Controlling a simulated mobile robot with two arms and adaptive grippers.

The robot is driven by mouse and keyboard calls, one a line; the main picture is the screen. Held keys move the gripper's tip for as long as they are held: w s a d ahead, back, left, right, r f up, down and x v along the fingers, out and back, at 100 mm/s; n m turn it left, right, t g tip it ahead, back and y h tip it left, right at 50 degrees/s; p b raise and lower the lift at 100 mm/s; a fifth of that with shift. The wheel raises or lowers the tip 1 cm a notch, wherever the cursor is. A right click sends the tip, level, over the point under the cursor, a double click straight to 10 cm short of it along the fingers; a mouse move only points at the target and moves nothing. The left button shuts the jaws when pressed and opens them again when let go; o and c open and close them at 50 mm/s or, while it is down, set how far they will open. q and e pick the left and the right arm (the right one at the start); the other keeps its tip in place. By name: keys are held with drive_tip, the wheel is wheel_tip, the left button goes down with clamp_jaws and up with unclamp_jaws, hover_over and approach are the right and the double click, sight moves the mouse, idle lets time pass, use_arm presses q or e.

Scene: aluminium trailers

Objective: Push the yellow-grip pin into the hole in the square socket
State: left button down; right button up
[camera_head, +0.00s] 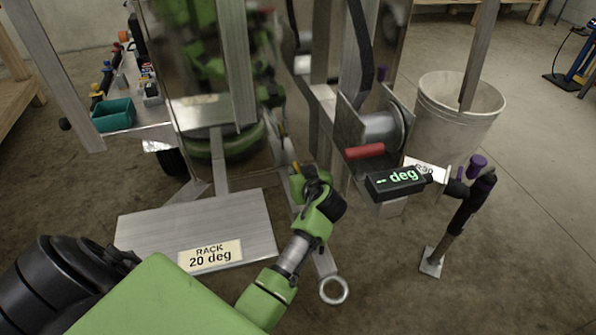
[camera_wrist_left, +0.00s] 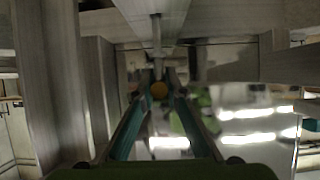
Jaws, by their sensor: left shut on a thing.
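The yellow grip (camera_wrist_left: 159,90) of the pin sits between the fingertips of my left gripper (camera_wrist_left: 158,84) in the left wrist view, and the gripper is shut on it. A thin grey metal rod (camera_wrist_left: 156,38) lines up just above the grip. In the head view my left arm reaches in from the lower left, and its gripper (camera_head: 290,168) is up against the aluminium frame. The pin is too small and covered to make out there. I cannot clearly pick out the square socket or its hole. My right gripper does not show.
A winch drum (camera_head: 381,130) with a red handle (camera_head: 364,151) and an angle display (camera_head: 394,181) are right of my gripper. A white bucket (camera_head: 455,115) and a purple-topped jack (camera_head: 460,215) stand farther right. A plate labelled "RACK 20 deg" (camera_head: 150,232) lies left. Aluminium posts crowd the gripper.

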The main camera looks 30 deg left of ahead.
use_arm(q)
drive_tip(key=shift+f, duration=0.25)
drive_tip(key=shift+f+b, duration=0.55)
drive_tip(key=shift+b, duration=0.05)
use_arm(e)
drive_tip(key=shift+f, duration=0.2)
use_arm(q)
drive_tip(key=shift+f+b, duration=0.45)
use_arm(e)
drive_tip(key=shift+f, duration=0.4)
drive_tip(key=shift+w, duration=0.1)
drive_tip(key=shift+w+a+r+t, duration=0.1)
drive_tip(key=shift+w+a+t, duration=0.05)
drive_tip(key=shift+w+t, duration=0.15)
use_arm(q)
drive_tip(key=c, duration=2)
unclamp_jaws()
drive_tip(key=shift+f, duration=0.1)
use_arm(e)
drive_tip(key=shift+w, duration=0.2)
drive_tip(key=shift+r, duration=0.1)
use_arm(q)
wheel_tip(320, 180, up, 10)
drive_tip(key=shift+r, duration=0.15)
